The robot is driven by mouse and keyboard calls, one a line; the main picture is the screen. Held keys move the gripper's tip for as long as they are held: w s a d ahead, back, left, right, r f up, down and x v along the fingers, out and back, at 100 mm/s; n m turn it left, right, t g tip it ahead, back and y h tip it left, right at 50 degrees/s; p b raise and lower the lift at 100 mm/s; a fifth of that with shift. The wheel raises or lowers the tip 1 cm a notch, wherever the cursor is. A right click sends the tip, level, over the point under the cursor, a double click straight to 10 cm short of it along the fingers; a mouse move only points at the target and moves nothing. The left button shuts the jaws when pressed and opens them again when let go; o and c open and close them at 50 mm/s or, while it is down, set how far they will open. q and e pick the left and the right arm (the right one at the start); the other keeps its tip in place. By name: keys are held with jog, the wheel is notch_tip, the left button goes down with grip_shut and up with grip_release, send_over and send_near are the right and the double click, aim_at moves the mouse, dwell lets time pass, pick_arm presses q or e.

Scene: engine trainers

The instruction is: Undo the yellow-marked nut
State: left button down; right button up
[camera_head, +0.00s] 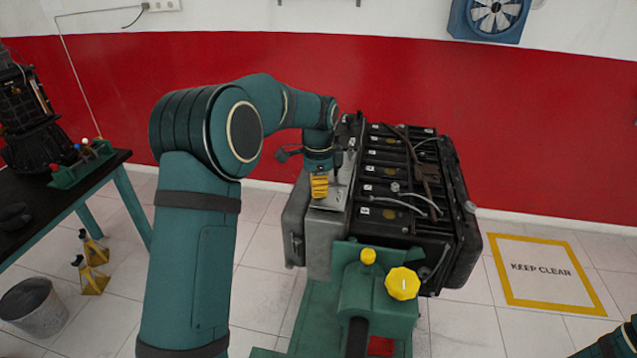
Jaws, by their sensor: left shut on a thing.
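My left gripper (319,182) is at the left side of the engine block (400,180), pointing down at its pale grey side plate (340,185). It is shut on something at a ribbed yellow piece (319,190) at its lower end. I cannot tell whether this piece is the marked nut, part of a tool or part of the gripper. The fingers are too small to make out and hide whatever lies behind them. My right gripper is out of view; only part of my right arm shows in the lower right corner.
The engine rests on a green stand (375,300) with a yellow knob (402,284). A dark-topped bench (60,190) stands left, with a bucket (33,305) and yellow jack stands (92,265) nearby. The floor at right has a keep-clear marking (545,270).

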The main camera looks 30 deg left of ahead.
pick_arm(q)
jog(key=n+p, duration=0.1)
jog(key=n, duration=0.2)
jog(key=shift+n, duration=0.4)
jog(key=n+p, duration=0.1)
jog(key=n, duration=0.1)
jog(key=shift+n, duration=0.3)
jog(key=n+p, duration=0.1)
jog(key=n, duration=0.3)
jog(key=shift+n, duration=0.3)
jog(key=n+p, duration=0.1)
jog(key=n, duration=0.2)
jog(key=shift+n, duration=0.3)
jog(key=n, duration=0.3)
jog(key=shift+n, duration=0.3)
jog(key=n, duration=0.4)
jog(key=shift+n, duration=0.3)
jog(key=n, duration=0.4)
jog(key=shift+n, duration=2.1)
